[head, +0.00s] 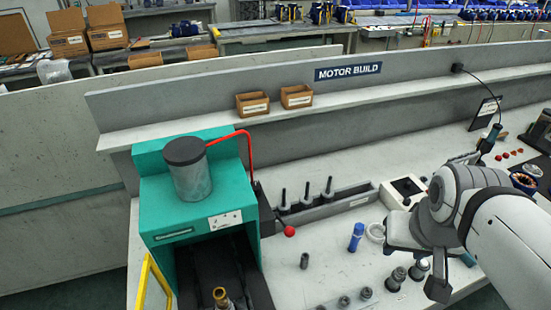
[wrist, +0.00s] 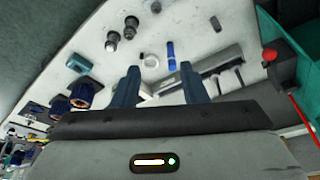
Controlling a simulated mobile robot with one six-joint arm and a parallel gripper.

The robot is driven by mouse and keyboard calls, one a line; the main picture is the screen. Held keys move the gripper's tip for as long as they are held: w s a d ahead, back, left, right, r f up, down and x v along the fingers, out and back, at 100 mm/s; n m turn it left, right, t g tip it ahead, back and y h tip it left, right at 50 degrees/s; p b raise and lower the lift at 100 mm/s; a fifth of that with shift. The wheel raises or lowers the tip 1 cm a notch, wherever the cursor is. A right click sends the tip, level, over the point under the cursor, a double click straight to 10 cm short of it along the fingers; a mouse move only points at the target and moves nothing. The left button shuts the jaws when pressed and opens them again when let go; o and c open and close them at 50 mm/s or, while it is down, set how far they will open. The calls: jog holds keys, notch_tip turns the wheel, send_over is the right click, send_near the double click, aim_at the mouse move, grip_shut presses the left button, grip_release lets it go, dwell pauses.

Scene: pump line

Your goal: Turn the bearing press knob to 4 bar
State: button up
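The teal bearing press (head: 160,205) stands at the left of the bench in the head view, with a grey cylinder on top and a white label on its front.
A blue cylinder (head: 356,237) and a white ring (head: 375,233) stand on the bench between press and arm. A grey rack (head: 345,203) with dark pins lies behind. Several metal parts stand near the front edge. Two cardboard boxes sit on the shelf.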

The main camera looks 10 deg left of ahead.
jog(key=w+a+m+g+y, duration=0.45)
jog(key=w+a+m, duration=0.25)
jog(key=w+a, duration=0.55)
jog(key=m+g+y, duration=0.2)
jog(key=m+y, duration=0.2)
jog(key=m, duration=0.3)
send_near(257, 186)
jog(key=p+x, duration=0.2)
jog(key=x, duration=0.6)
jog(key=shift+a+f, duration=0.25)
jog(key=shift+c, duration=0.3)
